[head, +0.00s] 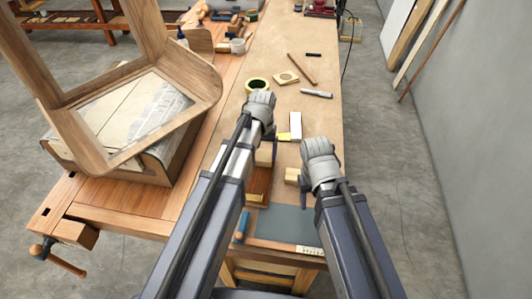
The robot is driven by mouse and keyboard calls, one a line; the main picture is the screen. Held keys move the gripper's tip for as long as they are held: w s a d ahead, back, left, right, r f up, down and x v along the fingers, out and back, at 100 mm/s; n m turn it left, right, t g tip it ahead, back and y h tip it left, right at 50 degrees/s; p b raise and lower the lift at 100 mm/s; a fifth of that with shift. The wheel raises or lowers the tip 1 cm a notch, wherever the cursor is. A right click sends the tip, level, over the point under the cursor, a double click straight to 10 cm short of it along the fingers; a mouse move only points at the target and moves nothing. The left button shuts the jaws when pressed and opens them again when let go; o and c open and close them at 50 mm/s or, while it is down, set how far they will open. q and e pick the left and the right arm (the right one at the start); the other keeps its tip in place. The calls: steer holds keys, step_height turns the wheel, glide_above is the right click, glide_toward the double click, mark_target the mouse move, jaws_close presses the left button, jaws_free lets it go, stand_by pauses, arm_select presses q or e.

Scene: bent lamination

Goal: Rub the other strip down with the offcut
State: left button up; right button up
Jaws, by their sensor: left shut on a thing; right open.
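My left gripper (261,102) is over the bench, just below a roll of tape. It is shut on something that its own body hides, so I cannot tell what. My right gripper (318,152) is further right and nearer, open, near the bench's right edge. A pale upright strip-like piece (295,125) lies between the two grippers, with a small yellow piece (290,137) beside it. A light wooden block (291,175) sits just left of the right gripper. Another light block (265,155) shows beside my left arm. I cannot tell which piece is the offcut.
A large wooden frame (120,90) stands at left. A grey mat (285,222) lies at the front.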

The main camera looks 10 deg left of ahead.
arm_select(q)
steer(key=shift+a, duration=0.1)
step_height(320, 180, up, 6)
steer(key=p, duration=0.6)
arm_select(e)
step_height(320, 180, up, 6)
steer(key=shift+f, duration=0.1)
stand_by(0.4)
